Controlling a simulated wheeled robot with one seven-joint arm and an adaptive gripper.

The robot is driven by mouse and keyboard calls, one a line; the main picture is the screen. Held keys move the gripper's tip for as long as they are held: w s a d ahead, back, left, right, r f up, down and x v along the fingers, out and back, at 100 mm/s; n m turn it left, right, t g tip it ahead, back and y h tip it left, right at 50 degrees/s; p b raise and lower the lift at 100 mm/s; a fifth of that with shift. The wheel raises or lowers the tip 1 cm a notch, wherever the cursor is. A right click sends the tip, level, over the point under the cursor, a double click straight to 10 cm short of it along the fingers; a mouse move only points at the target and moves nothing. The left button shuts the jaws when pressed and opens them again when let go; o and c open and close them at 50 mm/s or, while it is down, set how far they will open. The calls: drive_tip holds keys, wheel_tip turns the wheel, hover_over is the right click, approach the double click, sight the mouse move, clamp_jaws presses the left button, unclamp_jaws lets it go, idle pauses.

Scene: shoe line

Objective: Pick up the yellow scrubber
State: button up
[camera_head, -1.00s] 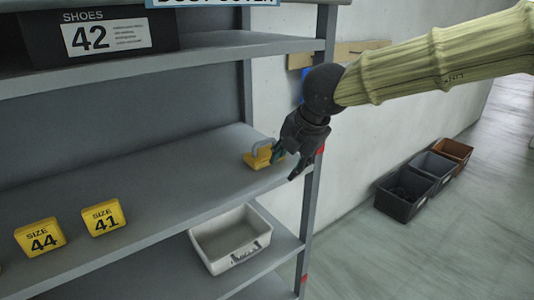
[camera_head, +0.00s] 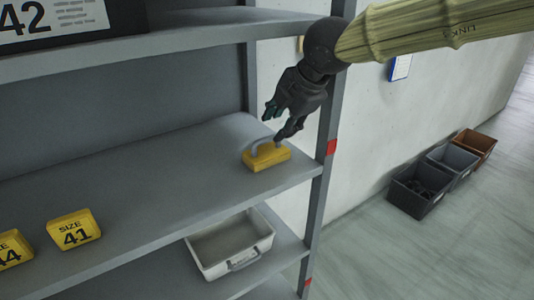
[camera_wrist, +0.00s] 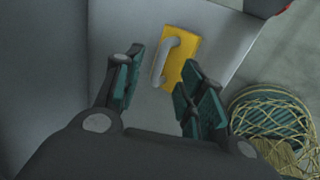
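The yellow scrubber (camera_head: 267,158) has a grey arched handle and lies on the middle shelf (camera_head: 150,180), near its right end. In the wrist view the scrubber (camera_wrist: 187,55) lies ahead of my gripper, with its handle (camera_wrist: 165,60) facing up. My gripper (camera_head: 282,122) is just above and behind the scrubber in the head view. Its fingers are spread with nothing between them. In the wrist view my gripper (camera_wrist: 157,80) shows its teal finger pads apart, with the handle visible beyond the gap. I cannot tell whether a fingertip touches the scrubber.
Yellow size tags (camera_head: 74,230) stand on the left of the same shelf. A white bin (camera_head: 230,245) sits on the shelf below. A shelf post (camera_head: 328,150) rises close on the right. A shoe box (camera_head: 70,20) is on the shelf above. Crates (camera_head: 422,188) stand on the floor.

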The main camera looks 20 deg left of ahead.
sight(270, 138)
drive_tip(key=shift+s+x, duration=0.15)
drive_tip(key=shift+x, duration=1.2)
drive_tip(key=shift+s+x, duration=0.1)
drive_tip(key=shift+x, duration=1.2)
clamp_jaws()
